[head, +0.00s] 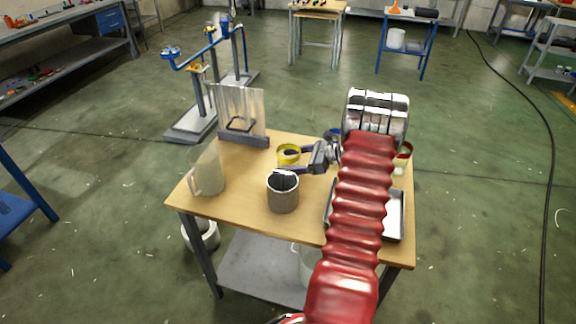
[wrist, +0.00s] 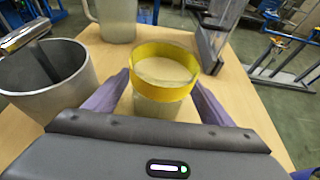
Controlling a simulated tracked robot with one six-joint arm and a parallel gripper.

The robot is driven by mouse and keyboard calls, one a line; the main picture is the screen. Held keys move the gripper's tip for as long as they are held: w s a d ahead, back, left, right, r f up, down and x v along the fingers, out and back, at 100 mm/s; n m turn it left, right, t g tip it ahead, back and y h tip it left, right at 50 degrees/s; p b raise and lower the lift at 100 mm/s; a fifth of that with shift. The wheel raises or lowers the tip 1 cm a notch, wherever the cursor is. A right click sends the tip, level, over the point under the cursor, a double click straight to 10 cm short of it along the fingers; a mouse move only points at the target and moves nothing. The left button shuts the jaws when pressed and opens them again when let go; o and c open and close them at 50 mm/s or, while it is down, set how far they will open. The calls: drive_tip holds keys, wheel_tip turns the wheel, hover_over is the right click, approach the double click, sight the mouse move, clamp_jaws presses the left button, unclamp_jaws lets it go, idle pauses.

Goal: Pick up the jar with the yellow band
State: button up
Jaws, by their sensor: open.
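The jar with the yellow band (head: 288,154) stands upright on the wooden table. In the wrist view the jar (wrist: 163,80) is a clear glass with a wide yellow band around its top. My gripper (head: 303,162) is open at table height, to the right of the jar in the head view. In the wrist view my gripper's two purple fingers (wrist: 163,95) lie on either side of the jar's lower part. I cannot tell whether they touch it.
A grey metal cup (head: 283,193) stands close by, left of the fingers in the wrist view (wrist: 45,78). A pitcher (head: 207,172), an upright clear panel (head: 241,112), and a dark-rimmed tray (head: 393,226) are also on the table. A red-banded jar (head: 404,150) stands partly behind my arm.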

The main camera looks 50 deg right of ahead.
drive_tip(key=shift+c, duration=0.5)
drive_tip(key=c, duration=1.1)
drive_tip(key=shift+r, duration=0.1)
wheel_tip(320, 180, up, 10)
drive_tip(key=shift+f, duration=0.1)
idle(0.6)
